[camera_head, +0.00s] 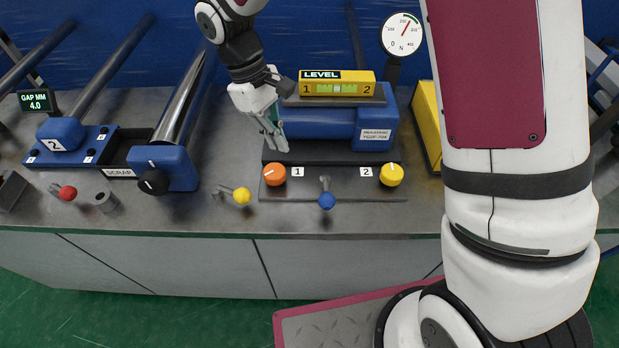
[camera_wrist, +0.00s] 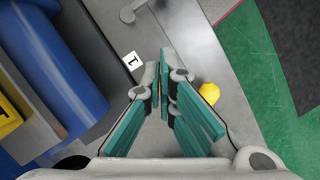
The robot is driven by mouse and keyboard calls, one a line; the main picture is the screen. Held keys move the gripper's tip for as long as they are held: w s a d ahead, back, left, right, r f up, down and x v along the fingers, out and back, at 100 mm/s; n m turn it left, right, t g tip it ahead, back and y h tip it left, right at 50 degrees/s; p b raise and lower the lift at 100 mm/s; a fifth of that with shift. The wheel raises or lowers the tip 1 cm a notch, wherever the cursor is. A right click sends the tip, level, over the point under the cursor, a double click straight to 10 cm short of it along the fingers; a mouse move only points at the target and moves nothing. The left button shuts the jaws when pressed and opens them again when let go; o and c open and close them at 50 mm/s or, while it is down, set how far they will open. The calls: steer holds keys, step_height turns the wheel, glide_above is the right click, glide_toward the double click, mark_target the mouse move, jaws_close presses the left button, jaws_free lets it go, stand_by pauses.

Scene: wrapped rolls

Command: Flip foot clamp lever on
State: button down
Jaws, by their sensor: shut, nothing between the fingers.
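My gripper (camera_head: 281,145) is shut and empty, pointing down in front of the blue roller unit (camera_head: 330,122), just above the orange knob (camera_head: 275,175) by label 1. In the wrist view the closed teal fingers (camera_wrist: 165,68) lie between label 1 (camera_wrist: 132,60) and a yellow ball (camera_wrist: 209,92). Three ball-ended levers stand along the bench front: red (camera_head: 67,193), yellow (camera_head: 242,196) and blue (camera_head: 326,201). No label shows which is the foot clamp lever. The gripper appears apart from all three. The orange knob is hidden in the wrist view.
A yellow level (camera_head: 337,88) sits on the blue unit, with a dial gauge (camera_head: 402,35) behind. A yellow knob (camera_head: 391,174) is by label 2. A scrap unit with a black knob (camera_head: 153,182) stands left.

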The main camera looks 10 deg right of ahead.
steer(key=shift+f, duration=0.15)
steer(key=p+x, duration=0.1)
steer(key=x, duration=0.8)
steer(key=shift+s+f+p, duration=0.2)
steer(key=shift+f+p, duration=0.1)
steer(key=shift+p, duration=0.1)
steer(key=shift+s+d+f+p, duration=0.2)
steer(key=shift+s+d+p, duration=0.5)
steer(key=shift+s+d, duration=0.45)
steer(key=shift+s+d+f, duration=0.15)
steer(key=shift+d, duration=0.2)
